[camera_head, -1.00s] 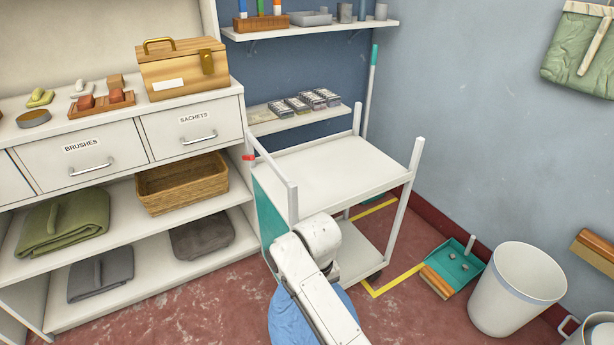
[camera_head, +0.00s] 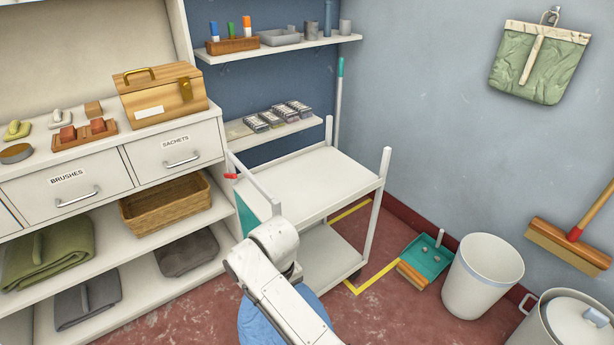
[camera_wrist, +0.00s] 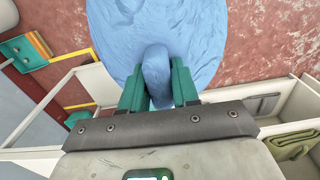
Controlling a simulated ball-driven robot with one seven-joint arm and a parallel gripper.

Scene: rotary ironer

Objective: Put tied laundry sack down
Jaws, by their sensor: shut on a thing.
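The blue laundry sack (camera_wrist: 205,40) fills the upper middle of the wrist view. My gripper (camera_wrist: 158,88) has its two teal fingers closed on the sack's blue neck, one on each side. In the head view part of the sack (camera_head: 262,318) shows below and beside my white arm, over the red floor. My fingers are hidden in the head view. I cannot tell whether the sack touches the floor.
A white trolley (camera_head: 325,178) stands just beyond my arm, with a bare top. Shelves with a wicker basket (camera_head: 165,202) and folded cloths are at left. A dustpan (camera_head: 426,258) and white bin (camera_head: 482,275) stand at right. Yellow tape (camera_head: 385,274) marks the floor.

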